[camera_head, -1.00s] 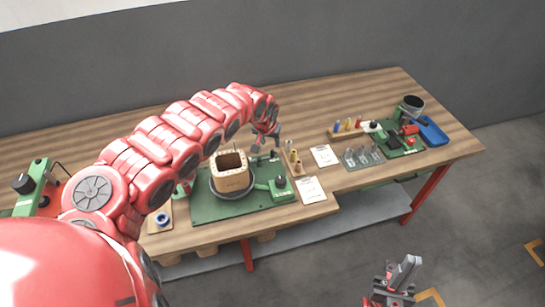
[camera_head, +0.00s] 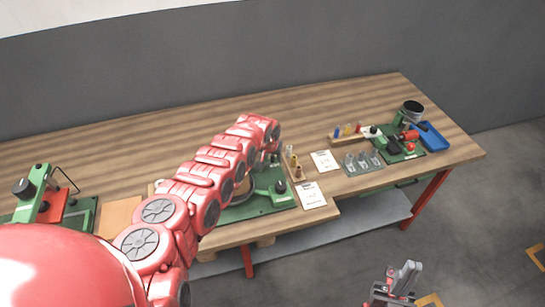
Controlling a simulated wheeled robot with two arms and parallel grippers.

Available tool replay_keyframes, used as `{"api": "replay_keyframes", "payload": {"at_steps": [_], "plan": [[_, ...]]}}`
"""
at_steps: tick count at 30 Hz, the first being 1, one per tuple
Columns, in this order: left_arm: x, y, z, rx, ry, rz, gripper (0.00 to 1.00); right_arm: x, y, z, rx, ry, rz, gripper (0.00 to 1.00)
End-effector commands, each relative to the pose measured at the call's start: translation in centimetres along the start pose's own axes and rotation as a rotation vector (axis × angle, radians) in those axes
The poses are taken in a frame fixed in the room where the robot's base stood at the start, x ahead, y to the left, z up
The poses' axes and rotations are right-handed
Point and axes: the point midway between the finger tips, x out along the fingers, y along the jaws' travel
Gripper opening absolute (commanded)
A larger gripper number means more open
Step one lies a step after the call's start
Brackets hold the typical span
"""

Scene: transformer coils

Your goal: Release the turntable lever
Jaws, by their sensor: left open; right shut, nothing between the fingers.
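The turntable's green base plate (camera_head: 245,210) lies on the wooden table, largely covered by my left arm. A green lever or arm with a black knob (camera_head: 280,187) stands at its right side. Only a small part of the tan coil (camera_head: 243,189) shows behind my arm. My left gripper (camera_head: 271,157) is at the far end of the arm, behind the turntable's lever, small and mostly hidden; it is open and I see nothing held in it. My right gripper (camera_head: 398,284) is shut and empty, low over the floor in front of the table.
A wooden block with yellow pegs (camera_head: 293,163) and white sheets (camera_head: 311,195) lie right of the turntable. Farther right are a peg rack (camera_head: 347,134), a green fixture (camera_head: 402,148) and a blue tray (camera_head: 432,136). Another green-and-red device (camera_head: 45,200) stands at the left.

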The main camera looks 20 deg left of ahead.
Motion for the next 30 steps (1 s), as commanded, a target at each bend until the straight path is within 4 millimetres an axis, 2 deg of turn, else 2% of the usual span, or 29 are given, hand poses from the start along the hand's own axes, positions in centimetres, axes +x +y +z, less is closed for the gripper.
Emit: {"api": "replay_keyframes", "payload": {"at_steps": [5, 12, 14, 23, 30], "plan": [[-0.04, 0.02, -0.05, 0.000, 0.001, 0.000, 0.49, 0.01, 0.00, 0.00, 0.000, 0.000, 0.000, 0.00], [-0.06, 0.01, -0.07, 0.000, 0.001, 0.000, 0.08, 0.01, 0.00, 0.00, 0.000, 0.000, 0.000, 0.00], [-0.07, 0.01, -0.08, 0.000, 0.001, 0.000, 0.00, 0.01, 0.00, 0.00, 0.000, 0.000, 0.000, 0.00], [-0.19, -0.01, -0.04, 0.017, 0.001, 0.008, 0.00, 0.17, 0.01, -0.03, 0.000, 0.000, 0.000, 0.00], [-0.55, 0.26, 0.73, 0.192, 0.002, 0.081, 0.00, 0.69, 0.03, -0.11, 0.000, 0.000, 0.000, 0.00]]}}
